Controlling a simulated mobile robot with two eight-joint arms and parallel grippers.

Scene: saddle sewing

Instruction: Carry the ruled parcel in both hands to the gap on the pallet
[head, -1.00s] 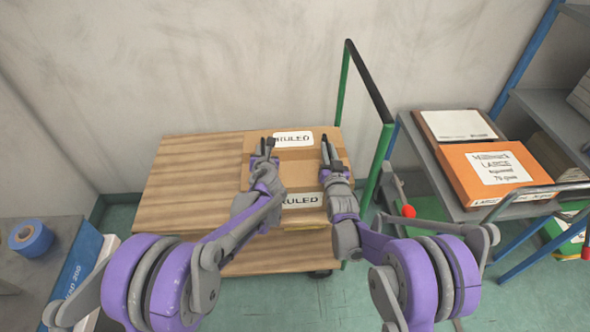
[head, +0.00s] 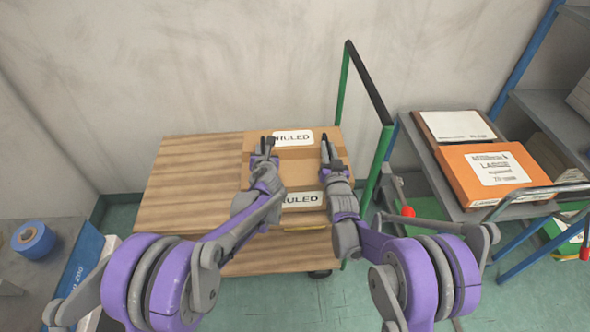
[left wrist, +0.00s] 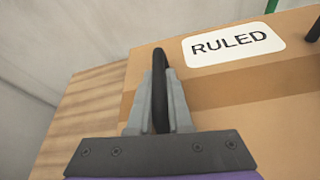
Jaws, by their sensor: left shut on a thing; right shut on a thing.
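The ruled parcel (head: 298,168) is a brown cardboard box with white labels reading RULED on its top and front. It stands at the right end of a wooden trolley deck (head: 190,190); I cannot tell whether it is resting or just clear. My left gripper (head: 265,147) is shut on a dark handle at its left side. The left wrist view shows the black handle (left wrist: 160,88) upright between the grey fingers, beside the parcel (left wrist: 225,80). My right gripper (head: 329,152) is shut at the parcel's right side, its grip partly hidden. No pallet gap is in view.
A green post with a black bar (head: 370,85) rises right of the parcel. A grey trolley at right bears an orange box (head: 490,175) and a brown box (head: 458,126). Blue tape (head: 32,239) lies on the left table. The deck's left part is bare.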

